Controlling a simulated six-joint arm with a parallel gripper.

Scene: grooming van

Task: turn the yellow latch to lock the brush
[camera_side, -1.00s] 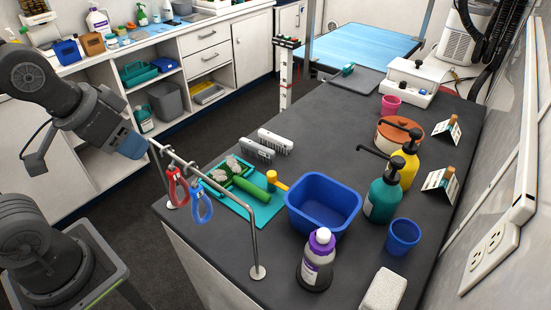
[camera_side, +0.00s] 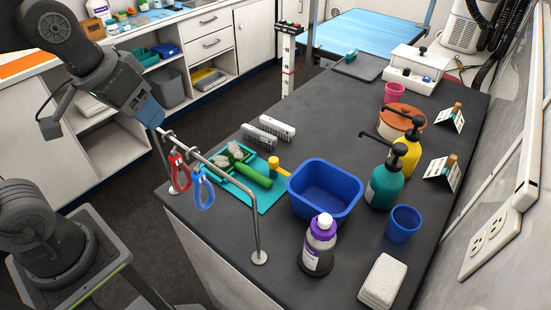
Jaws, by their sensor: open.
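The green brush (camera_side: 253,176) lies on a teal mat (camera_side: 268,202) on the dark counter, with grey fur clumps at its far end. The yellow latch (camera_side: 273,163) is a small upright yellow piece just right of the brush; an orange-yellow flat part sits at its base. Its exact turn angle is too small to tell. My gripper (camera_side: 162,131) is at the left, above the counter's left edge and near the metal rail, well apart from the brush and latch. It is open, and its fingertips are small and partly hidden. Nothing shows between them.
A blue tub (camera_side: 325,216) stands right of the latch. A purple-capped bottle (camera_side: 318,257) stands in front.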

